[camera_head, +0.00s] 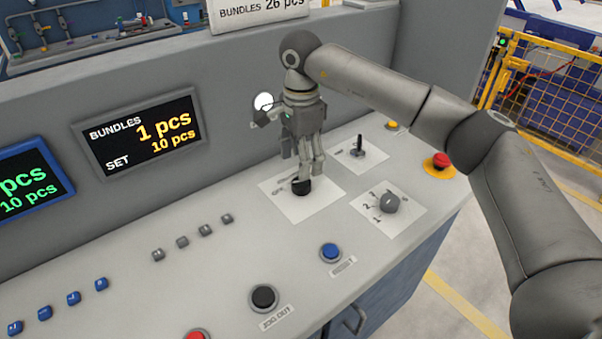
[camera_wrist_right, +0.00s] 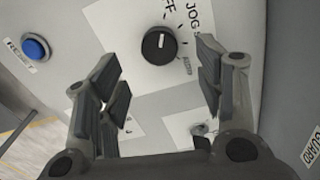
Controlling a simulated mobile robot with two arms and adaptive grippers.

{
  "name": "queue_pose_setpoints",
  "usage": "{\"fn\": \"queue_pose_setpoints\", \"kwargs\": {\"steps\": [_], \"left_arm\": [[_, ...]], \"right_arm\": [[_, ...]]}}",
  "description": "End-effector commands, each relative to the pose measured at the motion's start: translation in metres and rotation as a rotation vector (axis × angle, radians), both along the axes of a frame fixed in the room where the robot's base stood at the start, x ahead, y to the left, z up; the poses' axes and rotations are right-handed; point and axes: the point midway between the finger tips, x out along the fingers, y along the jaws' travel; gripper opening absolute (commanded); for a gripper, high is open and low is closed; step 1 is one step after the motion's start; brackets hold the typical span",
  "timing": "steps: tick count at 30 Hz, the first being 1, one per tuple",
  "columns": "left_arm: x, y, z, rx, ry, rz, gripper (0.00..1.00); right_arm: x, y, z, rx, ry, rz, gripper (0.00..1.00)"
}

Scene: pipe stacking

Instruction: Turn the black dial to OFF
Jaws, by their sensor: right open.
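The black dial (camera_head: 301,188) sits on a white label plate on the sloping control panel. In the right wrist view, the black dial (camera_wrist_right: 159,46) lies beyond my fingertips, between the two sides of the gripper, with a gap on each side. A short white mark shows on its face. Around it are tick marks, a partly cut-off label ending in "FF" and the label "JOG". My right gripper (camera_head: 309,172) points down over the dial and partly hides it in the head view. In the wrist view the right gripper (camera_wrist_right: 160,75) is open and empty. My left gripper is not in view.
A grey numbered dial (camera_head: 388,204), a small black lever (camera_head: 356,149), a blue button (camera_head: 330,252) and a black button (camera_head: 263,297) are nearby on the panel. A red mushroom button (camera_head: 441,160) stands under my right arm. An upright wall with displays rises behind.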

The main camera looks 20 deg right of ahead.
Motion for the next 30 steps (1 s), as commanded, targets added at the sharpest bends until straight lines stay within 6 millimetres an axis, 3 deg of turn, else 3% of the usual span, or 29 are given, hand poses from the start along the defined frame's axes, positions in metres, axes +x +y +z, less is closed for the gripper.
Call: {"fn": "queue_pose_setpoints", "kwargs": {"steps": [3, 9, 23, 26, 30], "left_arm": [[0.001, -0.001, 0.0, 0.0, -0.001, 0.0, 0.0], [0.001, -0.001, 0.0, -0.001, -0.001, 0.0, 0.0], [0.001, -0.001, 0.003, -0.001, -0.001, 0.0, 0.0], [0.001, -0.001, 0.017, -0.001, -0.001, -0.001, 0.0], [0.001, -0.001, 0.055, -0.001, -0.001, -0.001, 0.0]], "right_arm": [[0.001, 0.0, 0.026, 0.001, -0.003, 0.0, 0.62], [0.0, 0.001, 0.051, 0.0, -0.001, 0.002, 0.62], [0.0, 0.0, 0.059, 0.001, 0.0, 0.001, 0.62], [0.0, 0.0, 0.074, 0.001, 0.0, 0.001, 0.62], [0.0, 0.001, 0.112, 0.001, -0.001, 0.001, 0.62]]}}
